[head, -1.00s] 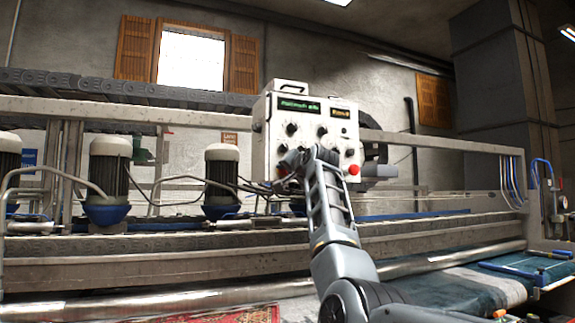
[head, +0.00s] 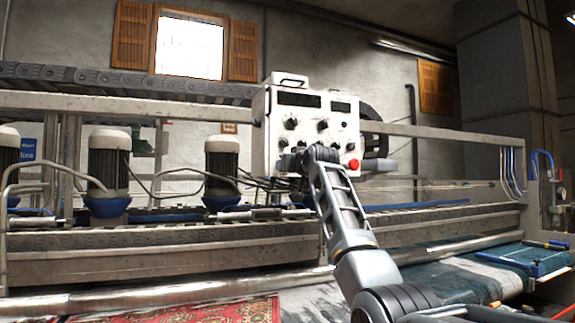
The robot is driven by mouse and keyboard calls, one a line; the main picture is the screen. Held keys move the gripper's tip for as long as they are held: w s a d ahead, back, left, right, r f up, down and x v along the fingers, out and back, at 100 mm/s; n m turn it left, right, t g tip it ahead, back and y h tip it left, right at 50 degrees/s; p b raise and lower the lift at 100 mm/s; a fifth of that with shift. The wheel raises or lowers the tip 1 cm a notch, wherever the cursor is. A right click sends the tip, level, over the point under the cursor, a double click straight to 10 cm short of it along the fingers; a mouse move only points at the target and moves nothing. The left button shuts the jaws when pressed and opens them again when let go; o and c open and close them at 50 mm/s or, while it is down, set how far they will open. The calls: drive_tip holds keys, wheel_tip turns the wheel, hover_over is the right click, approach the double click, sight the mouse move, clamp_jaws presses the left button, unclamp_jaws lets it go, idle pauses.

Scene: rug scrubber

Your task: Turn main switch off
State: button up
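The white control box (head: 266,112) stands on the machine frame in the middle of the head view. Its front has two dark displays, the wider one (head: 298,100) on the left, several black knobs and a red button (head: 353,164) at the lower right. My gripper (head: 291,163) is at the lower left of this front, left of the red button. The wrist and gripper cover part of the panel there. I cannot make out the main switch; it may be behind the gripper. Whether the fingers are open or touch anything is too small to tell.
Several motors with white caps (head: 222,144) and cables stand left of the box. A long metal rail (head: 440,142) runs behind it. A red patterned rug (head: 200,312) lies at the front left, below the rollers.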

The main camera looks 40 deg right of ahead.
drive_tip(key=shift+f, duration=0.15)
idle(0.3)
drive_tip(key=o, duration=1)
drive_tip(key=shift+o, duration=0.2)
drive_tip(key=b+v, duration=0.2)
drive_tip(key=v, duration=0.5)
drive_tip(key=shift+s, duration=0.35)
drive_tip(key=shift+a, duration=0.1)
